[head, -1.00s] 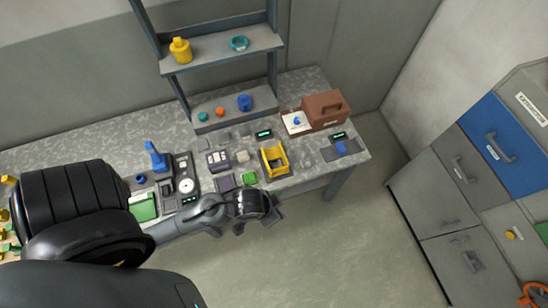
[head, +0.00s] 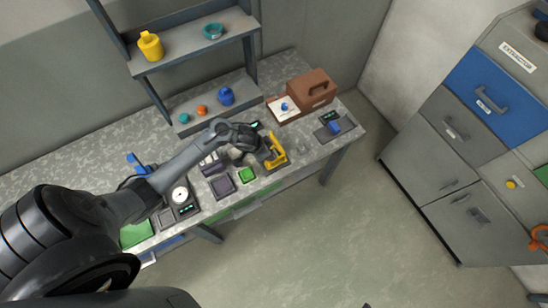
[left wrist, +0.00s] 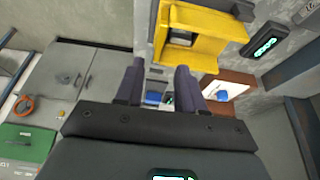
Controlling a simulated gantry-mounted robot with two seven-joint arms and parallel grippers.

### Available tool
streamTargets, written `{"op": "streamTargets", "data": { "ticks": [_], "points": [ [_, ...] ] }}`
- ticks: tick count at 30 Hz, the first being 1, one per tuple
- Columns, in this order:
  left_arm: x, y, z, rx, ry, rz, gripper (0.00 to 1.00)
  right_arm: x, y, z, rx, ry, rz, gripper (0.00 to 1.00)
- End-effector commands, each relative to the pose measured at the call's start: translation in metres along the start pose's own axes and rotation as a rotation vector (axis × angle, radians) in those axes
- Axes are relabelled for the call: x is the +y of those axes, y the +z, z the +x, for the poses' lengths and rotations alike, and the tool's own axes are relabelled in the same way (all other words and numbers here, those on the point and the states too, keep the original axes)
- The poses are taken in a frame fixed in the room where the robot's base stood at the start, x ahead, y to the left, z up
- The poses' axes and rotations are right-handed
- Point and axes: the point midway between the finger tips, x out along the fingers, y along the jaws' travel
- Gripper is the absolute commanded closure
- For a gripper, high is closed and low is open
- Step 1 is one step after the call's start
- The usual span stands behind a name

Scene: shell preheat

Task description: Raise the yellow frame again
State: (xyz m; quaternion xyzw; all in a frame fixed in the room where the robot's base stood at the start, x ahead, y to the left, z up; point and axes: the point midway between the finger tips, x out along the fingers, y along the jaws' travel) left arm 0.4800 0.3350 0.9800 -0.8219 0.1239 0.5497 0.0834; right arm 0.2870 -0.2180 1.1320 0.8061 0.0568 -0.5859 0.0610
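The yellow frame (head: 277,152) is on the workbench in the head view, partly hidden behind my left gripper. My left gripper (head: 264,150) is right beside it, on its left side as seen. In the left wrist view the yellow frame (left wrist: 205,42) fills the upper middle, just beyond the fingertips and mostly above the right-hand finger. The two dark fingers of my left gripper (left wrist: 160,65) stand apart, with background showing between them. Whether a finger touches the frame I cannot tell. My right gripper is in neither view.
A green block (head: 246,174) and a dark purple pad (head: 222,186) lie close to the left gripper. A brown box (head: 311,92) and a device with a blue part (head: 334,126) stand to the right. A shelf (head: 195,45) rises behind.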

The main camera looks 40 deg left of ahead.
Motion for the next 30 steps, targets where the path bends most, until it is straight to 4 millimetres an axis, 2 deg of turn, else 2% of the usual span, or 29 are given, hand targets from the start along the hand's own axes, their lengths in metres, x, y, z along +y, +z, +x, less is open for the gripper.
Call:
{"op": "streamTargets", "data": {
  "ticks": [1, 6, 13, 18, 27, 28, 30],
  "points": [
    [0.001, 0.000, 0.011, 0.000, 0.002, -0.001, 0.62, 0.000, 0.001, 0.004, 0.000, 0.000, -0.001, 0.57],
    [0.001, 0.000, 0.038, 0.001, 0.002, -0.001, 0.62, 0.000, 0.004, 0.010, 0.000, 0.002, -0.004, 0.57],
    [0.001, 0.000, 0.066, 0.000, 0.002, 0.000, 0.62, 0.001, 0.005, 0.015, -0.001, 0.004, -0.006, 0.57],
    [0.000, 0.000, 0.074, 0.001, 0.000, 0.000, 0.62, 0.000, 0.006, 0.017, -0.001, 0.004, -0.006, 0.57],
    [0.001, 0.000, 0.076, 0.001, 0.000, 0.001, 0.62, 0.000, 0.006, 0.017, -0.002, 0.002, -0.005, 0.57],
    [0.001, 0.000, 0.076, 0.001, 0.000, 0.001, 0.63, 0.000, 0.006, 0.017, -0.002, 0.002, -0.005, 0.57],
    [0.001, 0.000, 0.076, 0.001, 0.000, 0.001, 0.74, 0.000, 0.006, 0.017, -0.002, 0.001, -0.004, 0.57]
  ]
}}
